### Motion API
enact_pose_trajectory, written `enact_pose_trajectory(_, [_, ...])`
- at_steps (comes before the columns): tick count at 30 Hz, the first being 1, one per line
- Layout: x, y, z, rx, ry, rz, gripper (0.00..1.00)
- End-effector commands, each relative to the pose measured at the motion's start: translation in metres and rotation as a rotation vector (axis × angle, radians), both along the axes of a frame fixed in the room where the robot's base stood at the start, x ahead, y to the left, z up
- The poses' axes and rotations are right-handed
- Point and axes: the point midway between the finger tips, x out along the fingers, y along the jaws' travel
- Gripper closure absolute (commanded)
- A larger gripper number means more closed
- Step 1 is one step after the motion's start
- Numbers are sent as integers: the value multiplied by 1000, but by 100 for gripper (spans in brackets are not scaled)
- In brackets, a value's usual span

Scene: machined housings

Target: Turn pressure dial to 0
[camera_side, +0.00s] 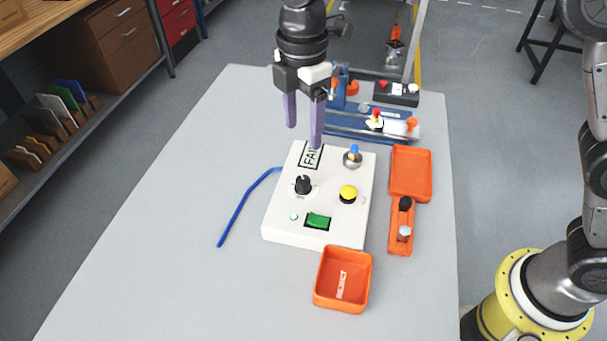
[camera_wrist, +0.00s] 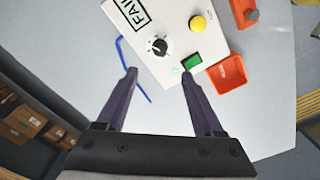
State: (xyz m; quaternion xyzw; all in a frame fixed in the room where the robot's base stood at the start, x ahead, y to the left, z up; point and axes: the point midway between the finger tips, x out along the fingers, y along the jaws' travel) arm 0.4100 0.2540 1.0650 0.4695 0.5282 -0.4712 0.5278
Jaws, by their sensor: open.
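The pressure dial is a black knob (camera_side: 303,185) on the left of a white control box (camera_side: 279,226). In the wrist view the knob (camera_wrist: 158,46) shows a light pointer mark, and its scale is too small to read. My gripper (camera_side: 303,137) has two purple fingers and is open and empty, above the back left part of the box. In the wrist view its fingertips (camera_wrist: 159,72) are well apart, with the knob beyond them and not touched. The box also carries a yellow button (camera_side: 348,193), a green switch (camera_side: 317,221), a blue-tipped toggle (camera_side: 353,154) and a FAIL display (camera_side: 311,155).
An orange REJECT bin (camera_side: 342,281) stands in front of the box. An orange tray (camera_side: 410,173) and a holder with knobs (camera_side: 401,230) lie to the right. A blue cable (camera_side: 240,212) lies to the left. A blue fixture (camera_side: 365,124) stands behind. The table's left side is clear.

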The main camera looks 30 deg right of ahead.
Motion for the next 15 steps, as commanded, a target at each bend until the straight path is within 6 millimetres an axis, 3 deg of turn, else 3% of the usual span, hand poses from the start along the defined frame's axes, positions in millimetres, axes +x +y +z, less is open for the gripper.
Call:
enact_pose_trajectory(5, [-1,-1,-22,-1,3,-2,31])
enact_pose_trajectory(15, [-1,-2,-88,-1,4,-3,31])
